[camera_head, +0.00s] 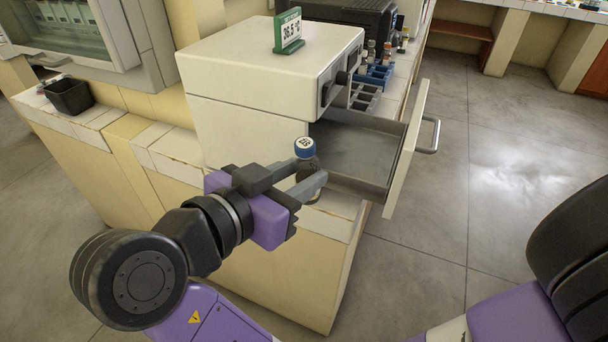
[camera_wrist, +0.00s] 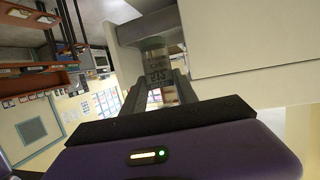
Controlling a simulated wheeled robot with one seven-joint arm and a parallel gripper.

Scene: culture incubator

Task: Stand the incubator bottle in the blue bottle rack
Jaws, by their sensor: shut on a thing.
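My gripper (camera_head: 306,178) is shut on the incubator bottle (camera_head: 306,160), a dark bottle with a blue cap and a white marked top. The bottle looks about upright, held in front of the incubator (camera_head: 235,120) and left of its open drawer (camera_head: 350,150). In the wrist view the bottle (camera_wrist: 156,62) shows between the fingers of my gripper (camera_wrist: 158,92), with lettering on its side. The blue bottle rack (camera_head: 376,76) stands on the counter behind the incubator's right side. Its slots are too small to make out clearly.
A grey rack (camera_head: 364,97) stands just in front of the blue one. Several small bottles (camera_head: 387,50) stand behind it. The pulled-out drawer front with its handle (camera_head: 431,135) juts out over the floor. A green temperature sign (camera_head: 288,32) stands on the incubator.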

